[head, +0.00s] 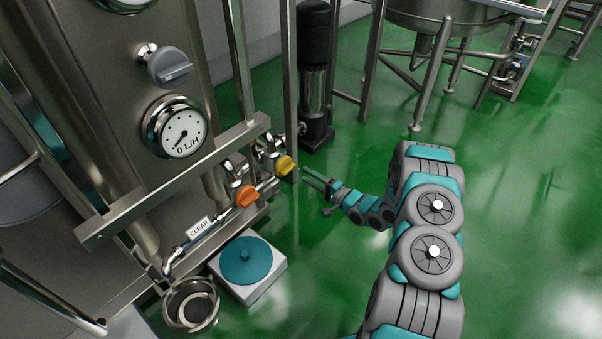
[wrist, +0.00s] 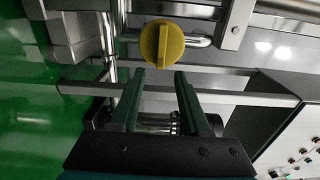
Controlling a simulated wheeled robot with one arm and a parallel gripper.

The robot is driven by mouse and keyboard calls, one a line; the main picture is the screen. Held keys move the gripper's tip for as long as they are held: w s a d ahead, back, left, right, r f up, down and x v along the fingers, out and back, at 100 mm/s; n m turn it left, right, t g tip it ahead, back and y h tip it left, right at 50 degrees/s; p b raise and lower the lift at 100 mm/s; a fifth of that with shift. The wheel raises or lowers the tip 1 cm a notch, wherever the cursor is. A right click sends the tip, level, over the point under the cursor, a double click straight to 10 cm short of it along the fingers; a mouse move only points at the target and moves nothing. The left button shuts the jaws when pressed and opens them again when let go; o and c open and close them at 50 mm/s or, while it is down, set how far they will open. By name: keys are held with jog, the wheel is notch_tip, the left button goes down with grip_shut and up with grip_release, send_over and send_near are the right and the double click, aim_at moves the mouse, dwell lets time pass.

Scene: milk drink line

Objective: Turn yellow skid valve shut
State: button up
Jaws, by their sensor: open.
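The yellow valve knob (head: 285,165) is on the steel skid's lower pipework in the head view, to the right of an orange knob (head: 247,195). In the wrist view the yellow knob (wrist: 162,45) is round with a raised grip bar running up and down the picture. My gripper (head: 315,178) is close to the yellow knob, on its right in the head view. In the wrist view its two fingers (wrist: 159,75) are apart and empty, with the knob just beyond the fingertips. I see no contact between them.
A steel rail (head: 175,180) crosses the skid above the knobs. A flow gauge (head: 175,130) reads about 0 L/H. A black pump (head: 314,75) stands behind. Green floor (head: 530,200) is open at right.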

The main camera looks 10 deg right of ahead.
jog(key=shift+v, duration=1.1)
